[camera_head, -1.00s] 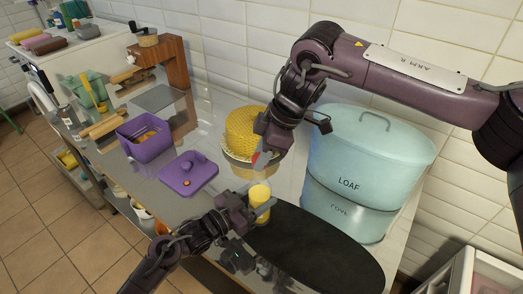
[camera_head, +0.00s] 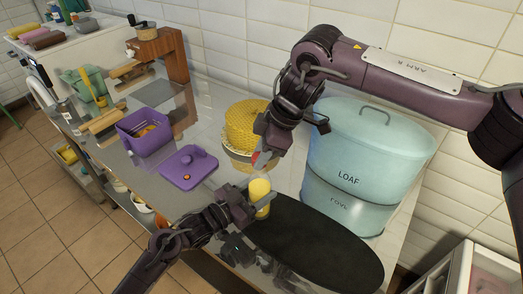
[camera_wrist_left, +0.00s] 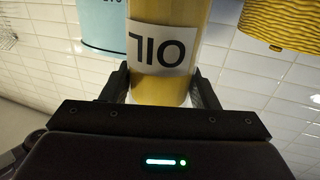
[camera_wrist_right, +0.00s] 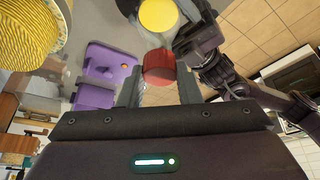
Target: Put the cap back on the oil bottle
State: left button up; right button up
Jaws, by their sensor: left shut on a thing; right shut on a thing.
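The yellow oil bottle (camera_head: 261,187) is held in my left gripper (camera_head: 252,207), whose fingers close on both of its sides. The bottle fills the upper middle of the left wrist view, with its OIL label (camera_wrist_left: 163,47) upside down. My right gripper (camera_head: 265,152) is shut on the red cap (camera_wrist_right: 160,66), seen between its fingertips in the right wrist view. In the head view the cap is mostly hidden, with a bit of red showing. The cap is above the bottle and apart from it. I cannot tell whether the bottle touches the counter.
A yellow woven container (camera_head: 242,124) stands behind the right gripper. A large blue LOAF bin (camera_head: 350,150) stands at the right, behind a dark oval mat (camera_head: 320,250). A purple box (camera_head: 141,147) and purple lid (camera_head: 186,170) lie left.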

jog(key=shift+f, duration=0.5)
dwell(0.3)
jog(key=m, duration=0.2)
jog(key=m+t, duration=0.1)
jog(key=m, duration=0.1)
jog(key=shift+s+a+f+m+t, duration=0.1)
jog(key=shift+s+f+m+t, duration=0.1)
jog(key=shift+m+t, duration=0.1)
jog(key=m+t+h, duration=0.1)
jog(key=m, duration=0.2)
jog(key=m+t, duration=0.1)
jog(key=m, duration=0.1)
jog(key=shift+a+r+m+h, duration=0.1)
jog(key=shift+r+m+h, duration=0.05)
jog(key=shift+m+h, duration=0.25)
jog(key=m+h, duration=0.1)
jog(key=m, duration=0.3)
jog(key=shift+a+m+t+h, duration=0.2)
jog(key=shift+m+t+h, duration=0.1)
jog(key=shift+m+h, duration=0.4)
jog(key=shift+m, duration=0.6)
jog(key=shift+d, duration=0.1)
jog(key=o, duration=0.9)
